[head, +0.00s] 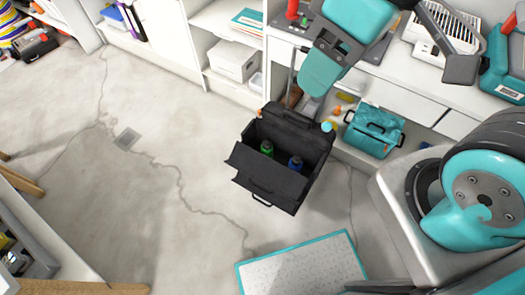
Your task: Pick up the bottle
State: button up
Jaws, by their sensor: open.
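Two bottles stand in an open black bag (262,185) on the floor: a green bottle (267,148) towards the left and a blue bottle (295,163) to its right. Only their upper parts show above the bag's inside. My gripper (312,102) is open at the end of my arm, beyond the bag's far edge in the picture. My teal wrist hides much of it, and its fingers are hard to make out. It is apart from both bottles.
A teal bag (374,131) and small orange items lie beyond the black bag, by the white shelving. A white box (235,60) sits on a low shelf. A teal-edged panel (303,272) lies in front. Open floor (130,190) extends left.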

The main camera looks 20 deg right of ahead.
aim_at(267, 148)
jog(key=z, duration=2.65)
jog(key=k, duration=1.6)
jog(key=u, duration=1.65)
jog(key=i, duration=1.05)
